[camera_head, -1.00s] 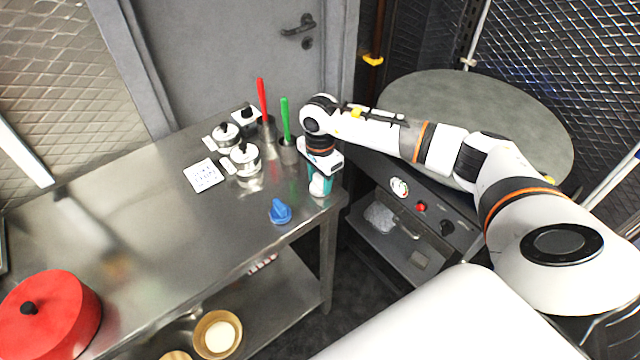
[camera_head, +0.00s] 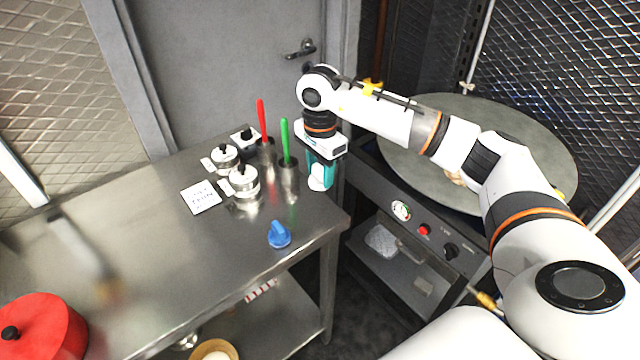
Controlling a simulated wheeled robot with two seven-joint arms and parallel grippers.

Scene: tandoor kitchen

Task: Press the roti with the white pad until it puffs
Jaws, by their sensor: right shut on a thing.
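My right gripper (camera_head: 320,172), with teal fingers, is shut on the white pad (camera_head: 316,183) near the right end of the steel table. The fingers partly hide the pad, and it looks slightly above the tabletop. The round grey griddle (camera_head: 530,150) stands to the right, behind my right arm. A small tan patch on it, likely the roti (camera_head: 456,178), shows beside my arm, which hides most of it. I cannot tell whether it is puffed. My left gripper is out of view.
Steel cups with a green-handled tool (camera_head: 285,135) and a red-handled tool (camera_head: 262,122) stand left of the gripper, beside lidded pots (camera_head: 244,182). A blue object (camera_head: 279,236) lies near the table's front edge. A red lidded pot (camera_head: 45,330) is at lower left.

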